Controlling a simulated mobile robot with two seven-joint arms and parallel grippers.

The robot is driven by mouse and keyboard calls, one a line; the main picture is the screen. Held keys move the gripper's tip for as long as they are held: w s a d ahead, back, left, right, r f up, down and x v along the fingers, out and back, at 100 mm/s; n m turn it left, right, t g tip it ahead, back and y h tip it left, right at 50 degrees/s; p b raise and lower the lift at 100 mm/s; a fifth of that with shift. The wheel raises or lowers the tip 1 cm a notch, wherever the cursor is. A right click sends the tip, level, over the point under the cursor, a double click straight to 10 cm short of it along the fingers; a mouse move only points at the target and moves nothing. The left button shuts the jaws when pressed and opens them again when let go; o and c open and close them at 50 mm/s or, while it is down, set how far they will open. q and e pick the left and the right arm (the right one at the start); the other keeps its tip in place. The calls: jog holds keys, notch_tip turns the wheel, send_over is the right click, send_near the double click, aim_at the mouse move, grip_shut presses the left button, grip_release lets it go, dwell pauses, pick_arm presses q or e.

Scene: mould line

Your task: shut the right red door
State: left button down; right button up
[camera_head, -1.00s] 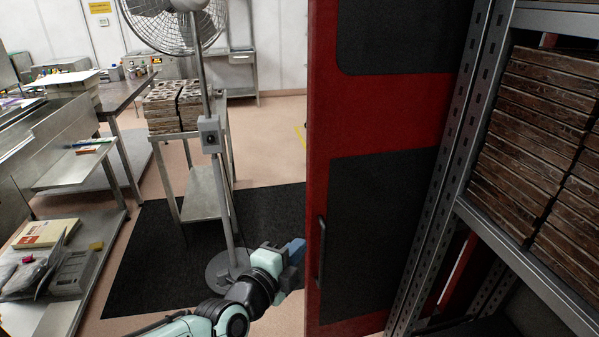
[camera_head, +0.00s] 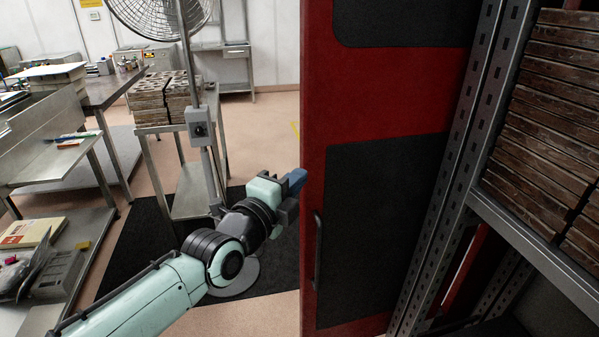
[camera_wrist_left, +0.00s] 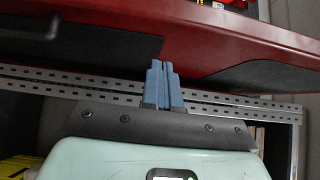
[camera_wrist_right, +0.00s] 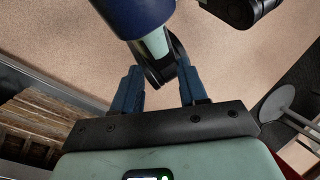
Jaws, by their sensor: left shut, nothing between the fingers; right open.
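The red door (camera_head: 400,105) with dark panels stands open in the head view, beside the perforated metal upright of the rack. Its dark handle (camera_head: 318,250) is near its left edge. My left gripper (camera_head: 292,182) is shut and empty, its blue fingertips close to the door's left edge, above handle height. In the left wrist view the fingers (camera_wrist_left: 163,68) are pressed together beside the red door (camera_wrist_left: 200,42); I cannot tell if they touch it. My right gripper (camera_wrist_right: 160,82) is open and empty in the right wrist view, out of the head view.
A metal rack with stacked brown moulds (camera_head: 550,110) stands at the right. A fan (camera_head: 165,18) on a stand and a small trolley with moulds (camera_head: 155,98) stand at the left behind my left arm. Workbenches line the far left. Some floor (camera_head: 265,140) left of the door is clear.

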aim_at(308, 153)
pick_arm(q)
jog(key=shift+w+d+f+p, duration=0.1)
jog(key=shift+w+p, duration=0.95)
jog(key=shift+w, duration=0.85)
jog(key=shift+w+f+p, duration=0.1)
jog(key=shift+w+p, duration=0.95)
jog(key=shift+w, duration=0.85)
pick_arm(e)
jog(key=shift+s+r+g, duration=0.15)
jog(key=shift+s+r, duration=0.15)
jog(key=shift+r, duration=0.45)
jog(key=shift+s+r+g, duration=0.15)
jog(key=shift+s+r, duration=0.1)
jog(key=shift+r, duration=0.45)
pick_arm(q)
jog(key=shift+w, duration=0.1)
pick_arm(e)
jog(key=shift+a, duration=0.15)
